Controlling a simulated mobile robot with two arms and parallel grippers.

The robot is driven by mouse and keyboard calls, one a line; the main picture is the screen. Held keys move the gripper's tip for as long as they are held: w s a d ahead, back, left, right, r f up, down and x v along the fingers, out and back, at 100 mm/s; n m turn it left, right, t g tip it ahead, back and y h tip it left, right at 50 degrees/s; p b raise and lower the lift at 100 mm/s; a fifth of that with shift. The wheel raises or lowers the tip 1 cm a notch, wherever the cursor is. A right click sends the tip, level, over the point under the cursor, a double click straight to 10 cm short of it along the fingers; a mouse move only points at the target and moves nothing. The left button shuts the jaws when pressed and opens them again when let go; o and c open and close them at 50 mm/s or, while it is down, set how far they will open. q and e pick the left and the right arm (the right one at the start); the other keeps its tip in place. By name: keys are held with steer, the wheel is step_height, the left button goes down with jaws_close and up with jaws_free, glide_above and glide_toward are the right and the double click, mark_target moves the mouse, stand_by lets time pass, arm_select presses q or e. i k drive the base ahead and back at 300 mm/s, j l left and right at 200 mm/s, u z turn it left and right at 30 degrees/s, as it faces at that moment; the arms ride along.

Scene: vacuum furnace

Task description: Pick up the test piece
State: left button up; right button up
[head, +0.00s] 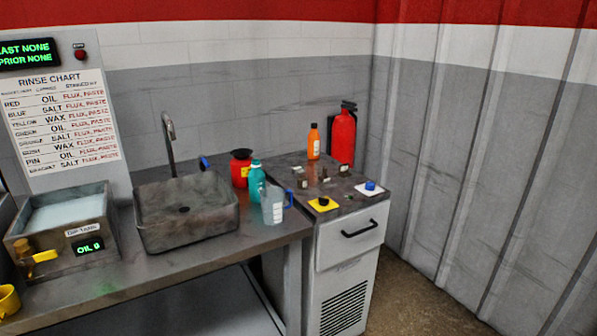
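Several small dark metallic blocks with light faces stand on the dark top of the grey cabinet (330,245), right of the sink. One block (302,183) is at the front, another (325,174) is right of it, and a third (343,169) is further right. They are too small to tell which one is the test piece. A yellow square with a dark round thing (323,204) and a white square with a blue knob-like thing (370,187) lie near the cabinet's front edge. Neither of my grippers is in view.
A clear jug (273,207), a teal bottle (257,180) and a red container (240,168) stand left of the blocks. An orange bottle (313,142) and a fire extinguisher (342,135) are behind. The sink (187,215) and dip tank (62,240) are left. Floor shows right of the cabinet.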

mark_target(300, 169)
steer(key=i+l+z, duration=0.25)
steer(key=i+z, duration=0.15)
steer(key=i+l+z, duration=0.1)
steer(key=i+z, duration=0.65)
steer(key=i, duration=0.15)
steer(key=i+j+z, duration=0.2)
steer(key=i+z, duration=0.15)
steer(key=i+l+u, duration=0.1)
steer(key=i, duration=0.5)
steer(key=i+l+u, duration=0.1)
steer(key=i, duration=0.55)
steer(key=i+u, duration=0.2)
steer(key=u, duration=0.25)
steer(key=i+u, duration=0.25)
steer(key=u, duration=0.25)
steer(key=i+l+u, duration=0.15)
steer(key=u, duration=0.3)
steer(key=i+l+u, duration=0.2)
steer(key=u, duration=0.3)
steer(key=i+l+u, duration=0.1)
steer(key=u, duration=0.4)
steer(key=i+l+u, duration=0.2)
steer(key=u, duration=0.3)
steer(key=i+l+u, duration=0.1)
steer(key=u, duration=0.4)
steer(key=l+u, duration=0.45)
steer(key=i+l+u, duration=0.1)
steer(key=u, duration=0.4)
